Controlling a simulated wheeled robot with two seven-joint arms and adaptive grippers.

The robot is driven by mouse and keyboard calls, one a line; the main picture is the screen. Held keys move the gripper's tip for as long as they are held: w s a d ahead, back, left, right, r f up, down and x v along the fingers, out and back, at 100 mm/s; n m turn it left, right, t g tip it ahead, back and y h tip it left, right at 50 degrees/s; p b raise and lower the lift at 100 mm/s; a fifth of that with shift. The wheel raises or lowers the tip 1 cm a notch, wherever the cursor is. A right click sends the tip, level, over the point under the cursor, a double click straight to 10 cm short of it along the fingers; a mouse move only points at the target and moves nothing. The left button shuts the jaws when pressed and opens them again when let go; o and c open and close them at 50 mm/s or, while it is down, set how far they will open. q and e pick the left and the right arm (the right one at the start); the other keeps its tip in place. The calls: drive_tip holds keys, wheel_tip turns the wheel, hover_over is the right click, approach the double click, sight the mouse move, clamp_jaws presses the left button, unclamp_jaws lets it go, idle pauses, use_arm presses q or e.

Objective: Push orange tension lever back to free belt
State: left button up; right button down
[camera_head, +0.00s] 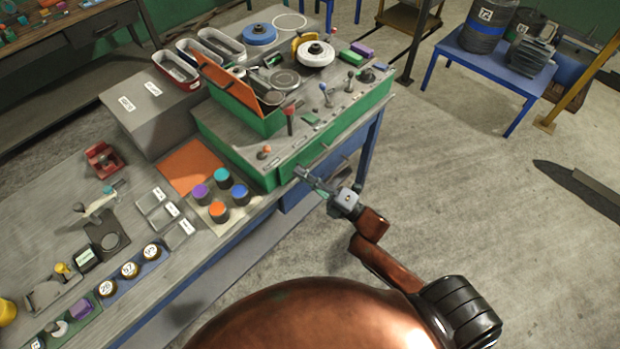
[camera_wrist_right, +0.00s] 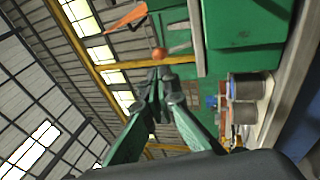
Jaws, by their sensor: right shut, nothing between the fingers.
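A small orange knob (camera_head: 265,150), which looks like the lever's end, stands on the near deck of the green-sided machine (camera_head: 228,150). In the right wrist view an orange ball (camera_wrist_right: 159,54) shows just beyond the fingertips; I cannot tell whether they touch it. My right gripper (camera_head: 303,173) is at the machine's near right edge, right of and a little below the knob in the head view. Its fingers (camera_wrist_right: 158,78) are shut together with nothing between them. I cannot make out the belt clearly. My left gripper is out of view.
An open orange lid (camera_head: 226,82) rises from the machine, with wheels and small levers beyond. Colored-top cylinders (camera_head: 220,210) stand on a tray left of my right gripper. A blue table (camera_head: 480,62) stands at the back right. Open floor lies to the right.

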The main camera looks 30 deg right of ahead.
sight(265, 152)
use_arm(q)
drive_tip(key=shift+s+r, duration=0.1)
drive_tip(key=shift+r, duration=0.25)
use_arm(e)
drive_tip(key=x, duration=0.8)
use_arm(q)
drive_tip(key=shift+p, duration=0.35)
use_arm(e)
drive_tip(key=shift+w+r, duration=0.1)
